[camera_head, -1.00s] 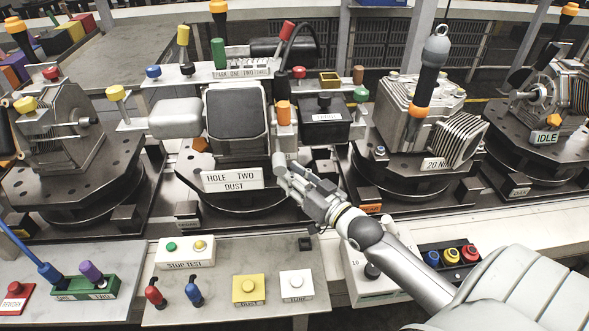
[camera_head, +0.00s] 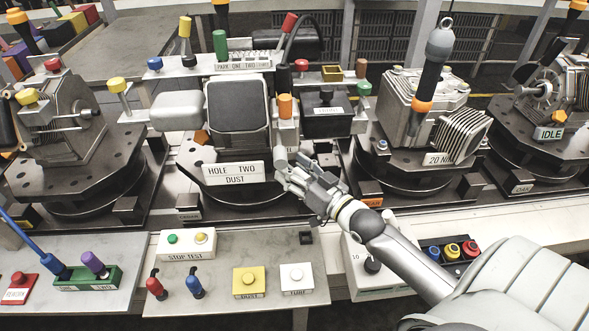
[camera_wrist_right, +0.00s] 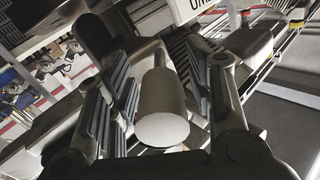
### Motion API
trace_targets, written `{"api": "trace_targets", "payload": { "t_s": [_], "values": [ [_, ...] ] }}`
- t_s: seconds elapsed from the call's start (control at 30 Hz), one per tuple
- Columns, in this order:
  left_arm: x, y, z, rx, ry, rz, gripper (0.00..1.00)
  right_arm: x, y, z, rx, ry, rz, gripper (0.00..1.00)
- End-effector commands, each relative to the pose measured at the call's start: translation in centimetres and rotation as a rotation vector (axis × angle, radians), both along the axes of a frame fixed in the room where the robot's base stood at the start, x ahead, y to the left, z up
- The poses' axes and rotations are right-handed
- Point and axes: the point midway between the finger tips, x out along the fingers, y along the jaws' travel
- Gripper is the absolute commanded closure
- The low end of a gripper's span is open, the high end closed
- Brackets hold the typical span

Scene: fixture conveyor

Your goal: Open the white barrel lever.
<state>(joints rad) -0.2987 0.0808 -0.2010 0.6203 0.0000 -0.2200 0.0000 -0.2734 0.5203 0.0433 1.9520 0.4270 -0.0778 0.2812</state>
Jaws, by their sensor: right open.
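The white barrel lever (camera_wrist_right: 162,112) is a pale, thick cylinder on a narrower neck in the right wrist view. It lies between the two fingers of my right gripper (camera_wrist_right: 160,100), with a gap visible on each side. In the head view the lever (camera_head: 281,158) is small and partly hidden by the fingers, at the lower right of the middle fixture. My right gripper (camera_head: 293,170) is open around it there, just right of the "HOLE TWO DUST" label (camera_head: 233,173). My left gripper is not in view.
The middle fixture carries an orange-topped post (camera_head: 286,106) and a black box (camera_head: 326,118) close above the gripper. A ribbed motor-like fixture (camera_head: 460,137) stands to the right. A panel with a yellow button (camera_head: 249,280) and levers lies in front.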

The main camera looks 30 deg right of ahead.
Motion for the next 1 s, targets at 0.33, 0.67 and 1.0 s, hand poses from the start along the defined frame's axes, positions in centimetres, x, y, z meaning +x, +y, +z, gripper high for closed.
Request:
{"api": "trace_targets", "payload": {
  "t_s": [0.33, 0.67, 1.0],
  "values": [
    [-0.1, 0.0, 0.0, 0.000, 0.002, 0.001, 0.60, -2.4, -0.3, -0.2, 0.000, 0.004, 0.001, 0.52],
    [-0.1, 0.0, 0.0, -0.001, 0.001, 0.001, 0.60, -7.4, -1.1, -0.2, -0.001, 0.004, 0.000, 0.52],
    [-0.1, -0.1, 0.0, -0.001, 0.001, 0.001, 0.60, -11.2, -1.7, -0.1, 0.000, 0.001, -0.001, 0.52]
  ]
}}
